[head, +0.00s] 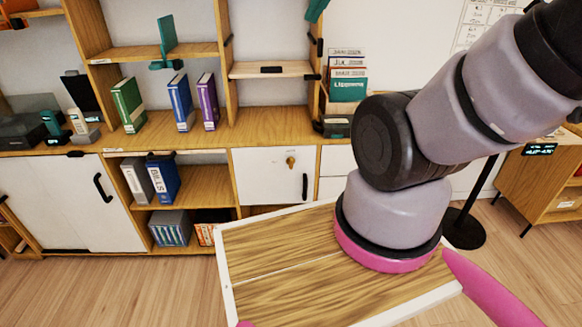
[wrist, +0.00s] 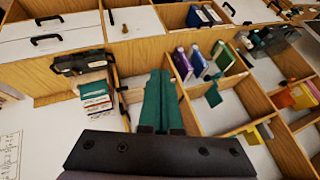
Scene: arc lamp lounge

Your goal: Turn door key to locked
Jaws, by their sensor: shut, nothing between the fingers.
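A small gold key (head: 291,161) sits in the lock of a white cabinet door (head: 262,178), left of the door's black handle (head: 305,186). The key is too small to tell its exact turn. In the wrist view the key (wrist: 124,28) shows tiny near the top, on the white door (wrist: 140,20). My gripper (wrist: 161,74) has teal fingers, shut together and empty, in front of the upper shelves. It is well apart from the key. In the head view only a teal tip, apparently my gripper (head: 316,9), shows at the top edge.
The shelf unit holds green, blue and purple binders (head: 181,102) and a teal stand (head: 166,45). Stacked boxes (head: 347,75) stand right of the upper shelves. A lamp base (head: 464,229) stands on the floor at right. Floor shows before the left cabinets.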

